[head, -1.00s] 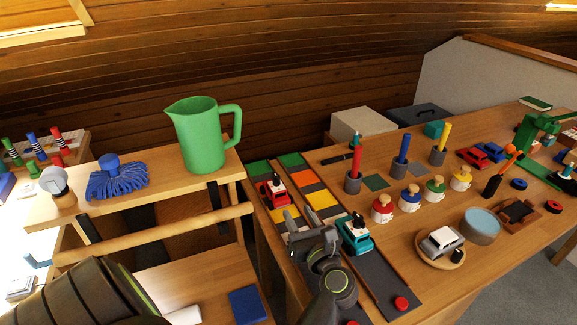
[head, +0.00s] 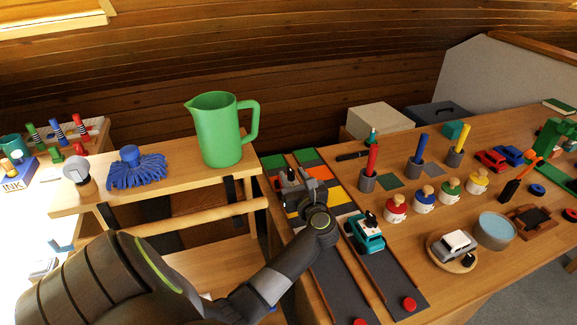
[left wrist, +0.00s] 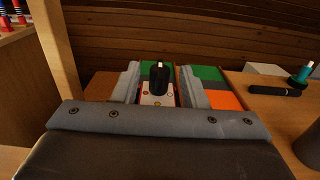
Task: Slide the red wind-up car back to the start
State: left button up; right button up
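The red wind-up car (head: 277,183) stands near the far end of the left lane (head: 345,288), mostly hidden by my left gripper in the head view. In the left wrist view the car (left wrist: 156,100) shows a pale top with coloured dots and a black upright piece. My left gripper (head: 297,180) is at the car, with one finger on each side of it. In the left wrist view the fingers (left wrist: 159,88) stand apart, with narrow gaps beside the car. My right gripper is not in view.
A teal car (head: 366,234) stands on the right lane (head: 385,275), close to my left arm. Red buttons (head: 409,304) mark the lanes' near ends. Pen holders and several knobbed jars (head: 397,209) stand to the right. A green jug (head: 219,130) stands on the shelf at left.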

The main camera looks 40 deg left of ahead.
aim_at(290, 170)
pick_arm(q)
jog(key=shift+x, duration=2.15)
jog(key=shift+c, duration=0.3)
grip_shut()
